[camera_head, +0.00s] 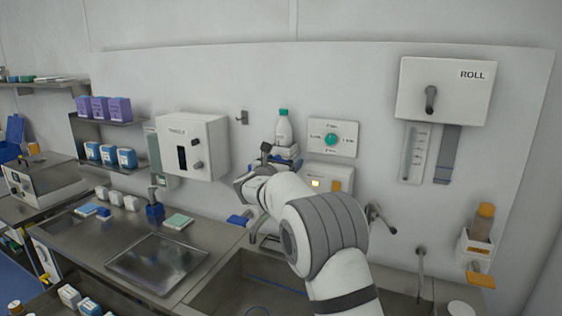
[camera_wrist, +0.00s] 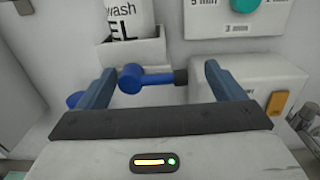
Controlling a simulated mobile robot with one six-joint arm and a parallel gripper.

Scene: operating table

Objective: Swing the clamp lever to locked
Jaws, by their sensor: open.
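A blue lever with a rounded knob (camera_wrist: 131,79) shows in the wrist view. Its short blue arm runs right to a dark end near the right finger. My gripper (camera_wrist: 160,68) is open, with one blue-grey finger on each side of the lever in the picture. I cannot tell whether either finger touches it. Another blue rounded part (camera_wrist: 74,99) shows beyond the left finger, partly hidden. In the head view my gripper (camera_head: 278,156) is at the wall below the white bottle. The lever cannot be made out there, and no lock marking is readable.
A wash bottle (camera_head: 283,128) stands in a white holder (camera_wrist: 133,53) just behind the lever. A dial panel (camera_head: 332,138) and a white box with an orange button (camera_wrist: 277,103) are to the right. A white wall unit (camera_head: 193,147) is left. A sink and taps (camera_head: 381,217) lie below.

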